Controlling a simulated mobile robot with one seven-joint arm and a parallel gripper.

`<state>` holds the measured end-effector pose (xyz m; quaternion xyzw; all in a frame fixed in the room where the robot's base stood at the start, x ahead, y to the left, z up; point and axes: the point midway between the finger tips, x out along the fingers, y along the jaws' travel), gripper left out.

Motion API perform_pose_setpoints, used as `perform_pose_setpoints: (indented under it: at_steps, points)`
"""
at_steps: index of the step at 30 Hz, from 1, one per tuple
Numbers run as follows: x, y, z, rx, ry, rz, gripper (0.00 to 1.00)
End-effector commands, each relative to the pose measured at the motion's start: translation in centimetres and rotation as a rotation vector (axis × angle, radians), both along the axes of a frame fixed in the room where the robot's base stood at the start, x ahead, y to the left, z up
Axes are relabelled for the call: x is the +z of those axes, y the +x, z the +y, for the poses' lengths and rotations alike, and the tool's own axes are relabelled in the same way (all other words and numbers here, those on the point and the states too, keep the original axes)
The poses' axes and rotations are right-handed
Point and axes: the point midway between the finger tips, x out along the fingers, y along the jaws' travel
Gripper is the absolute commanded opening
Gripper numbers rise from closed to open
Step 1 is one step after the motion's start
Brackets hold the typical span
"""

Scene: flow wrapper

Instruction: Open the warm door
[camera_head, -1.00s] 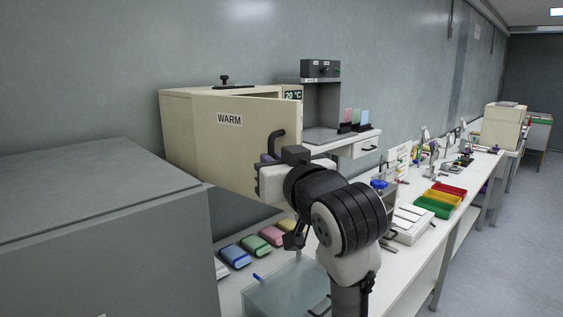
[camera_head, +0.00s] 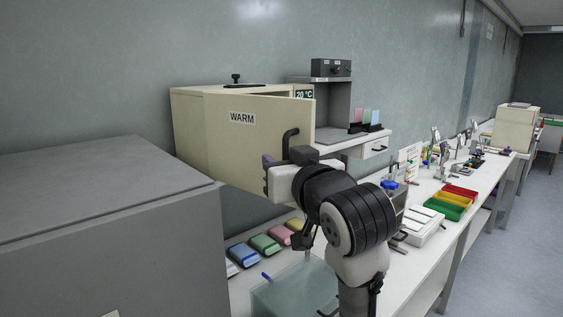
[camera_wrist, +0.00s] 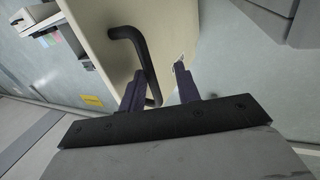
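The cream cabinet marked WARM (camera_head: 185,120) stands against the wall. Its warm door (camera_head: 240,150) is ajar, swung out from the cabinet at its right edge, with a gap along the top. A dark bar handle (camera_head: 289,138) is near the door's free edge. In the wrist view the handle (camera_wrist: 130,36) runs down between my two dark purple fingers, closer to the left one. My gripper (camera_wrist: 160,82) is open, its fingers spread on either side of the handle, with a gap beside the right finger. In the head view my arm hides most of the fingers.
A grey box-like unit (camera_head: 100,200) fills the left front. Coloured packs (camera_head: 265,244) and a translucent bin (camera_head: 295,290) are below the door. A bench with trays (camera_head: 448,203) extends right. Floor (camera_head: 510,240) is clear at right.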

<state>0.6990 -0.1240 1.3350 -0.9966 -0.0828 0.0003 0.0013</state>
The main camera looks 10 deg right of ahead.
Motion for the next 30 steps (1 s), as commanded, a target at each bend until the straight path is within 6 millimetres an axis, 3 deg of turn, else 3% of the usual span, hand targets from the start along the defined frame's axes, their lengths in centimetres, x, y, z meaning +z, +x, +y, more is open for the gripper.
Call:
perform_pose_setpoints:
  at_steps: [5,18,24,30]
  points:
    - [-0.1,-1.7,-0.4,-0.004,0.001,-0.004,0.33]
    - [-0.1,-11.0,-1.8,-0.002,-0.002,-0.005,0.33]
    - [0.0,-13.2,-2.2,0.001,0.0,-0.003,0.33]
    - [0.0,-13.6,-2.2,0.003,0.0,-0.001,0.33]
